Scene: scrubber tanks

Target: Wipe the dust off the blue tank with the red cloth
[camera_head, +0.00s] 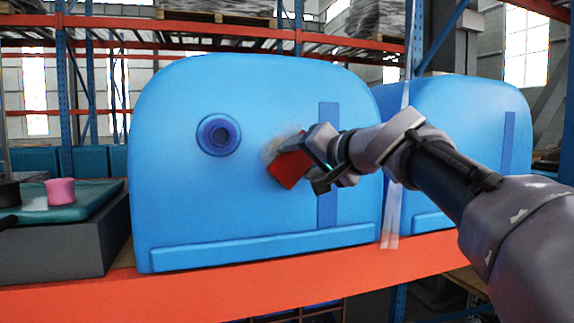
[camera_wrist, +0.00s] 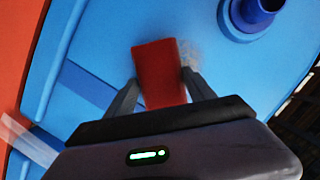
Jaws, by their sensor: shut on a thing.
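The blue tank (camera_head: 190,190) stands on an orange shelf beam, with a round blue port (camera_head: 218,135) on its front. A greyish dust patch (camera_head: 277,147) is on the tank face right of the port; it also shows beside the cloth in the wrist view (camera_wrist: 190,53). My gripper (camera_head: 308,163) is shut on the red cloth (camera_head: 287,169), which is at the tank face and partly covers the dust patch. In the wrist view the red cloth (camera_wrist: 158,70) sits between the two fingers. I cannot tell whether the cloth touches the tank.
A second blue tank (camera_head: 465,130) stands to the right, with a pale translucent strip (camera_head: 391,215) hanging between the tanks. At left, a grey block bears a teal tray (camera_head: 85,207) with a pink item (camera_head: 60,192). The orange beam (camera_head: 230,285) runs along the front.

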